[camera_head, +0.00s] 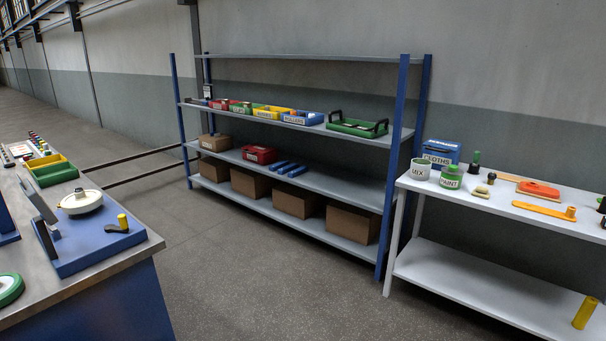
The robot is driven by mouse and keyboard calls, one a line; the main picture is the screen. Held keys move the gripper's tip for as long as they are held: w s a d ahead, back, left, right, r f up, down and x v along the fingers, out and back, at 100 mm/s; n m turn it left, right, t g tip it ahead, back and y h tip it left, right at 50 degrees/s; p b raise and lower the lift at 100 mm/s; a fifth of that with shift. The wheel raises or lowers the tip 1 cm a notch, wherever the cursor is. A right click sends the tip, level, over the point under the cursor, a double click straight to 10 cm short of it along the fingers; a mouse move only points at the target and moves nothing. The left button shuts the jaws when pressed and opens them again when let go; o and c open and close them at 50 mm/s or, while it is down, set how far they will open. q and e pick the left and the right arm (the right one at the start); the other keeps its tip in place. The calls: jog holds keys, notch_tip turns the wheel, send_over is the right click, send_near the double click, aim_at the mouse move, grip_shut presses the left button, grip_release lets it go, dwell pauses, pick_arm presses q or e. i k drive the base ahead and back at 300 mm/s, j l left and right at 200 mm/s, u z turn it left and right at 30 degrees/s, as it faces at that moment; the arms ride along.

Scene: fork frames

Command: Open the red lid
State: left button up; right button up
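A small red box (259,154) with a white label on its front sits on the middle shelf of the blue-posted rack. Its top looks closed, but it is too small to tell how a lid is fixed. A red bin (219,104) stands at the left of the upper row of bins; I cannot tell whether it has a lid. No other clear red lid shows. Neither of my grippers is in view.
The rack (390,138) holds bins, a green tray (357,126) and cardboard boxes. A workbench (95,283) stands at left. A white table (480,208) at right carries a blue CLOTHS box (441,152), cans and tools. The floor (240,280) between is clear.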

aim_at(256, 148)
jog(key=i+l+z, duration=0.25)
jog(key=i+l, duration=0.4)
jog(key=i+l+z, duration=0.3)
jog(key=i+l, duration=0.2)
jog(key=i, duration=0.15)
jog(key=i+j+u, duration=0.1)
jog(key=i+u, duration=0.25)
jog(key=i, duration=0.2)
jog(key=i+u, duration=0.4)
jog(key=i+l+u, duration=0.35)
jog(key=i, duration=0.25)
jog(key=i+j+u, duration=0.35)
jog(key=i, duration=0.4)
jog(key=i+u, duration=0.4)
jog(key=i, duration=0.3)
jog(key=i+l+u, duration=0.2)
jog(key=i+u, duration=0.15)
jog(key=i, duration=0.4)
jog(key=i+j+z, duration=0.15)
jog(key=i+z, duration=0.3)
jog(key=i, duration=0.25)
jog(key=i+j+z, duration=0.45)
jog(key=i, duration=0.25)
jog(key=i+j+z, duration=0.45)
jog(key=i+j, duration=0.15)
